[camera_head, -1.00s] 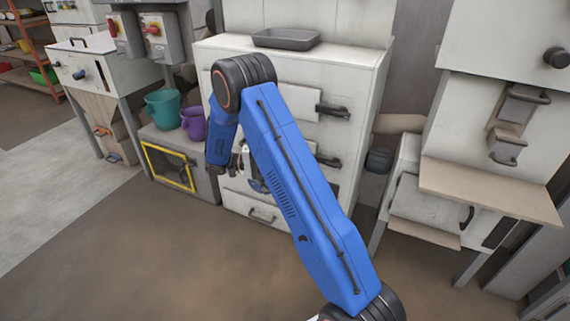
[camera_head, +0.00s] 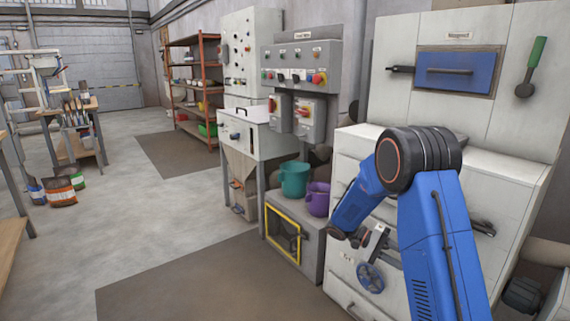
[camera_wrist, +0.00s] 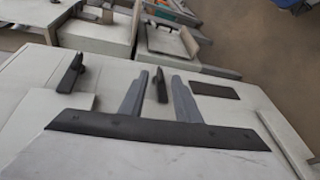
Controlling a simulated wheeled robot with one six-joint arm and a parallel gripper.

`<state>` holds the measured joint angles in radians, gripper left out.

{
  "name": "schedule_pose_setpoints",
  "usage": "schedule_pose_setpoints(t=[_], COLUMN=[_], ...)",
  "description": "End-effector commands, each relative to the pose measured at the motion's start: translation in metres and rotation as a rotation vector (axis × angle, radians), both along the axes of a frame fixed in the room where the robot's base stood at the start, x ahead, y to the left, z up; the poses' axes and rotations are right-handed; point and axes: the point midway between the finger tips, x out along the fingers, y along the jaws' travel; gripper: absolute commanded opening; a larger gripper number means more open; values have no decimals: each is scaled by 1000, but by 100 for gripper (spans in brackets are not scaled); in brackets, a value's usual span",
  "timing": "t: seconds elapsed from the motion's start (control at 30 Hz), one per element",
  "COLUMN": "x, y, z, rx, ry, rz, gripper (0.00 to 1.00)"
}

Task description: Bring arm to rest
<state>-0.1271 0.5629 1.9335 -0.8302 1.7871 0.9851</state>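My blue arm (camera_head: 440,235) is folded at its elbow in front of the white cabinet (camera_head: 515,195), with its outer link pointing down and left. My gripper hangs near the cabinet front in the head view, where it is small and partly hidden by the arm. In the wrist view my gripper (camera_wrist: 160,76) shows two grey fingers apart, with nothing visibly held. A black drawer handle (camera_wrist: 161,88) appears between the fingers, seemingly beyond them; I cannot tell the exact distance.
A teal bucket (camera_head: 294,179) and purple bucket (camera_head: 317,200) stand on a grey box with a yellow-framed window (camera_head: 283,235). The concrete floor (camera_head: 160,225) at left is open.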

Motion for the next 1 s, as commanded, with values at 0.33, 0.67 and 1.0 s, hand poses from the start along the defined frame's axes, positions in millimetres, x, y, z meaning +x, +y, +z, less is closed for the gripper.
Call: schedule_pose_setpoints(t=[0.33, 0.67, 1.0], x=[-63, -121, -177], y=[4, 16, 36], z=[47, 77, 96], rx=[280, 528, 758], ry=[-83, -184, -312], rz=[-6, 40, 134], gripper=[30, 30, 30])
